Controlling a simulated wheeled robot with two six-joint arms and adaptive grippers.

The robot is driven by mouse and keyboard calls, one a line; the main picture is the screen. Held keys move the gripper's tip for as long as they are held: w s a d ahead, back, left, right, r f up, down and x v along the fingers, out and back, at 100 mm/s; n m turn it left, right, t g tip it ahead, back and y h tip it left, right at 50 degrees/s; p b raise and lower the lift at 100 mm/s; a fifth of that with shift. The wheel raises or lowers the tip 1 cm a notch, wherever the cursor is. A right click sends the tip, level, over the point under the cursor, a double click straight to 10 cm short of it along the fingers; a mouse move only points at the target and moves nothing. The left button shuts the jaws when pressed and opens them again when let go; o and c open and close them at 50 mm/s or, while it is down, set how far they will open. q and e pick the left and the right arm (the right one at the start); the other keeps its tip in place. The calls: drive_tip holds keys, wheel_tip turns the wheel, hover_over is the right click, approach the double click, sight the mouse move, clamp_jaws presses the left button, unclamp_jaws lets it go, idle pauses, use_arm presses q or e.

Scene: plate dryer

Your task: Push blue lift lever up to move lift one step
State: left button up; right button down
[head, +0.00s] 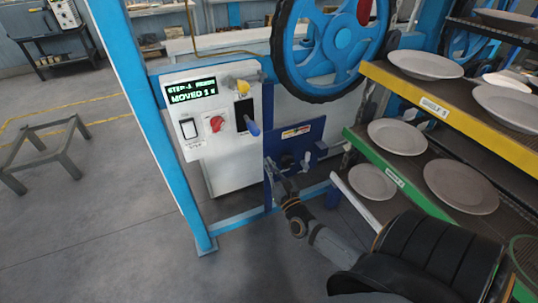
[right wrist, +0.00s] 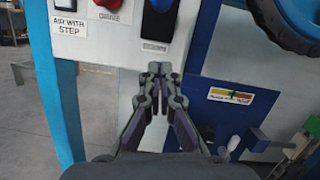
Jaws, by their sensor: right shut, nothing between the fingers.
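The blue lift lever (head: 252,127) sticks out of a dark slot on the right side of the white control panel (head: 208,150), its blue handle angled downward. In the right wrist view the blue handle (right wrist: 161,6) is cut off by the top edge. My right gripper (head: 270,163) is below and slightly right of the lever, apart from it. In the right wrist view its fingertips (right wrist: 160,68) are together, with nothing between them, just below the lever's slot. My left gripper is not in view.
A blue plate (head: 295,140) with a latch is at the right. Shelves with plates (head: 397,137) stand farther right.

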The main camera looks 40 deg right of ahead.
sight(250, 124)
drive_tip(key=w+r+p, duration=0.3)
drive_tip(key=w+r, duration=0.2)
drive_tip(key=w, duration=0.1)
drive_tip(key=shift+w+d+r+p, duration=0.2)
drive_tip(key=shift+w+d+p, duration=0.15)
drive_tip(key=shift+p, duration=0.05)
